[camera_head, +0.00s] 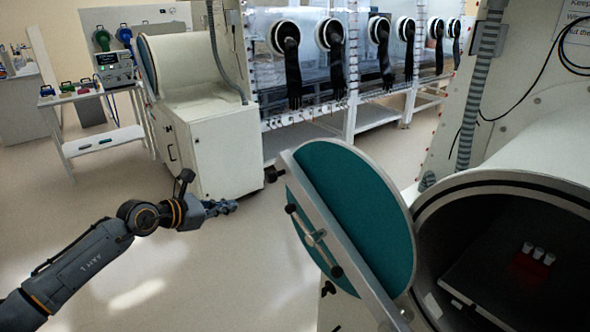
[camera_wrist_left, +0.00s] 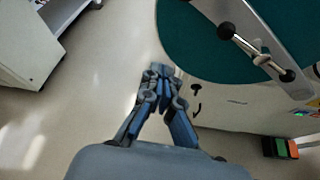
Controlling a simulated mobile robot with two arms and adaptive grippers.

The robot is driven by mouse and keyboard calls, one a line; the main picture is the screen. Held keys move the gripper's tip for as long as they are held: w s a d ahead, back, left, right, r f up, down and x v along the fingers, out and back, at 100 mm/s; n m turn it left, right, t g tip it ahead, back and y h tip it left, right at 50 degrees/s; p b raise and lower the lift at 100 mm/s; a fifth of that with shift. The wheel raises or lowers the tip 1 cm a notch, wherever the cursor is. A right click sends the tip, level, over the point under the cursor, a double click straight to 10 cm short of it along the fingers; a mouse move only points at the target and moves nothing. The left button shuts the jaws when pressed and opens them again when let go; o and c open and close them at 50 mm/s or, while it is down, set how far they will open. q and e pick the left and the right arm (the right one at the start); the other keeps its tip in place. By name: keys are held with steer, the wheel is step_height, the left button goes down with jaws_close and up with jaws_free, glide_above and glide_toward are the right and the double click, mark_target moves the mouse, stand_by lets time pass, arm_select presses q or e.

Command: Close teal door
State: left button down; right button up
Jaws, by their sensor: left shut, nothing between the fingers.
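The teal door (camera_head: 362,200) is a round panel with a pale crossbar and a dark-knobbed handle (camera_head: 313,238). It stands swung open, to the left of the round dark chamber opening (camera_head: 500,255). In the left wrist view the teal door (camera_wrist_left: 192,45) fills the upper right, with its handle (camera_wrist_left: 255,50) on the crossbar. My left gripper (camera_head: 232,206) is left of the door, apart from it. It also shows in the left wrist view (camera_wrist_left: 161,72), its fingers shut and empty, near the door's lower left edge. My right gripper is not in view.
A white cabinet (camera_head: 212,150) stands behind my left gripper. Glove ports with black gloves (camera_head: 292,70) line the back. A side table (camera_head: 80,95) holds coloured items. Floor left of the door is clear.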

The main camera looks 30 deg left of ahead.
arm_select(q)
steer(key=w+d+r+m+p, duration=0.1)
steer(key=w+d+p, duration=0.3)
steer(key=w, duration=0.5)
steer(key=shift+d+r+m+p, duration=0.3)
steer(key=shift+r+p, duration=0.3)
steer(key=shift+p, duration=0.6)
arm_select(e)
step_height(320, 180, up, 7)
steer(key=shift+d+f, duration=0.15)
arm_select(q)
steer(key=shift+w+a, duration=0.1)
steer(key=shift+w, duration=0.05)
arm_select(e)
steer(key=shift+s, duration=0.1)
